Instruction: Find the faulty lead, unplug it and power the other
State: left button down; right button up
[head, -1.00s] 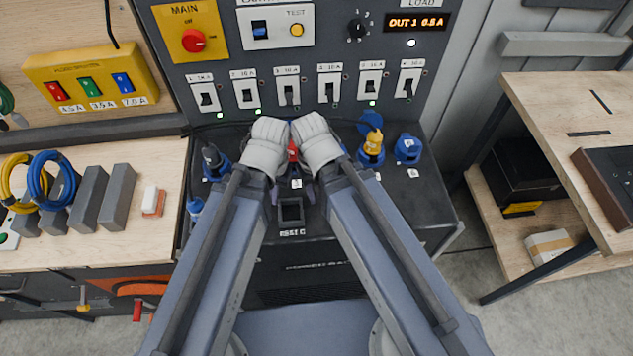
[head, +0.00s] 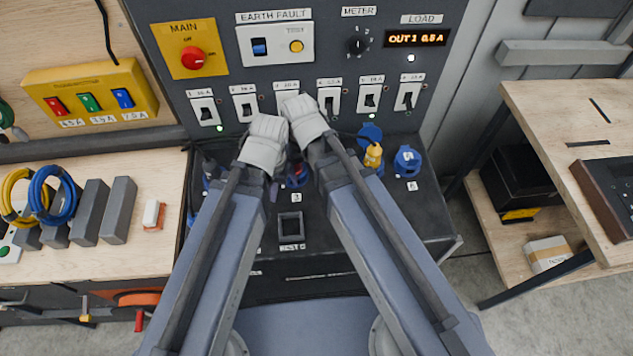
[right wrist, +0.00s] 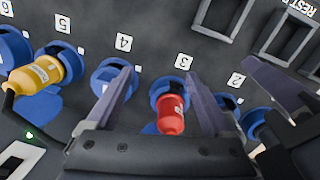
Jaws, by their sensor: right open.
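In the right wrist view a red plug (right wrist: 171,113) sits in socket 3 of the dark socket panel. My right gripper (right wrist: 162,76) is open, its two fingers spread on either side of that plug, with no visible grip on it. A yellow plug (right wrist: 42,72) is in socket 5, also seen in the head view (head: 373,155). Socket 4 (right wrist: 114,78) looks empty. My left gripper (head: 268,185) is beside the right one, its fingertips mostly hidden. Socket 6 (head: 407,160) holds no plug. The load display (head: 416,39) reads OUT 1 0.8 A.
Breaker switches (head: 371,100) line the panel above the sockets; the right arm partly covers breaker 3. A REST frame (head: 290,225) is on the panel front. Yellow and blue cable coils (head: 52,190) and grey blocks (head: 90,212) fill the left bench.

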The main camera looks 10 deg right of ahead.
jog(key=w+a+r+p, duration=0.1)
jog(key=w, duration=0.1)
jog(key=w+a+r+m+p, duration=0.1)
jog(key=w, duration=0.1)
jog(key=w+a+r+m+p, duration=0.1)
jog(key=w, duration=0.1)
jog(key=shift+a+r+y, duration=0.2)
jog(key=shift+r+y, duration=0.1)
jog(key=shift+r, duration=0.1)
jog(key=shift+w+a+r, duration=0.1)
jog(key=shift+w+a, duration=0.15)
jog(key=shift+w, duration=0.15)
pick_arm(q)
notch_tip(320, 180, up, 4)
jog(key=shift+s+f, duration=0.1)
notch_tip(320, 180, down, 8)
jog(key=b, duration=0.7)
jog(key=shift+b, duration=0.35)
pick_arm(e)
notch_tip(320, 180, down, 8)
pick_arm(q)
jog(key=shift+r, duration=0.2)
pick_arm(e)
jog(key=shift+c, duration=0.3)
grip_shut()
jog(key=shift+d+n, duration=0.1)
jog(key=shift+n, duration=1.2)
